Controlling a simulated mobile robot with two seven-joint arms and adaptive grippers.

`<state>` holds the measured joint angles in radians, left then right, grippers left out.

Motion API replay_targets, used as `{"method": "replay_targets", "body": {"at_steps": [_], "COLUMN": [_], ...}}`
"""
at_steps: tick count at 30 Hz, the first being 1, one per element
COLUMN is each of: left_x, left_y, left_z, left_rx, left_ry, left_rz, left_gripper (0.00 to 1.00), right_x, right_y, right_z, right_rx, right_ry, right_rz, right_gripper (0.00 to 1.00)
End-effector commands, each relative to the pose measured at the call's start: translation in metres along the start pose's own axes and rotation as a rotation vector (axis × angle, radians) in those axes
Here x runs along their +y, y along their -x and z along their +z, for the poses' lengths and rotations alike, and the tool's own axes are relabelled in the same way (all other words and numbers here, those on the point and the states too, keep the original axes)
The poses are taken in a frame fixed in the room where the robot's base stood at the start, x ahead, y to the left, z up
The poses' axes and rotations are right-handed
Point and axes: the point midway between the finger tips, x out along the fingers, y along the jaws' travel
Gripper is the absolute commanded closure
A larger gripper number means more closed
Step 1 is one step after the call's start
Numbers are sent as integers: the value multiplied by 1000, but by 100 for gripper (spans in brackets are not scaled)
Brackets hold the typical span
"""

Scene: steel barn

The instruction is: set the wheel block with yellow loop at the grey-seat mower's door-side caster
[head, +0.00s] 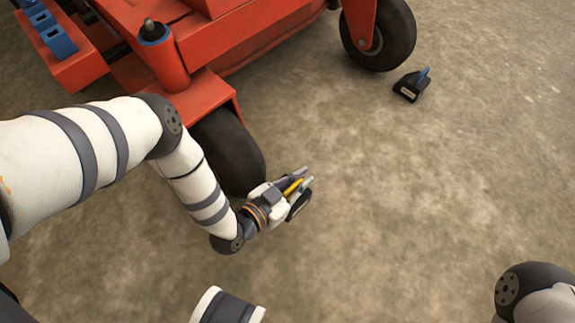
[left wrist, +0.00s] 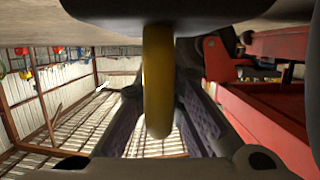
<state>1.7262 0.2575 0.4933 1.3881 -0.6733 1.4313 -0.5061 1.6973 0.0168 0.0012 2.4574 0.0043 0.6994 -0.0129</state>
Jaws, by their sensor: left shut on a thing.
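My left gripper (head: 296,183) is shut on the yellow loop (head: 292,187) of a dark wheel block (head: 299,205). In the left wrist view the yellow loop (left wrist: 157,85) stands between the fingers, with the dark block (left wrist: 150,10) beyond it. The held block is just right of the near black caster wheel (head: 228,150) of a red mower (head: 205,45), apart from it. Whether the block touches the floor I cannot tell. The mower's seat is out of view, so its colour does not show. My right gripper is not in view.
Another dark wheel block with a blue loop (head: 410,88) sits on the floor beside the mower's other caster wheel (head: 380,35). Blue parts (head: 50,32) lie on the mower's red frame at top left. The concrete floor on the right is clear.

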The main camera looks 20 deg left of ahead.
Motion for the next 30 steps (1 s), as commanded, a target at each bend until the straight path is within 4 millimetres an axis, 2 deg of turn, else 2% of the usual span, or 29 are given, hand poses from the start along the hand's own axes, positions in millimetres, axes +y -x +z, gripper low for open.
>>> {"method": "replay_targets", "body": {"at_steps": [1,3,11,15,26,27,29,30], "left_x": [0,0,-1,-1,0,0,0,0], "left_y": [4,10,23,15,13,13,13,13], "left_z": [22,37,64,91,94,94,94,94], "left_rx": [-5,-3,0,0,2,0,0,0], "left_ry": [2,2,1,1,0,0,0,0], "left_rz": [0,-1,-1,-1,0,0,0,0], "left_gripper": [100,100,100,100,100,86,73,71], "right_x": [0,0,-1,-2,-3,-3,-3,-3], "right_y": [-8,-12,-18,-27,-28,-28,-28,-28], "right_z": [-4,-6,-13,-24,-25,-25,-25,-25], "right_rx": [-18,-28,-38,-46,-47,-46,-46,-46], "right_ry": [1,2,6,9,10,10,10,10], "right_rz": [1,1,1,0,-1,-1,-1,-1], "right_gripper": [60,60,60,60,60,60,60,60]}}
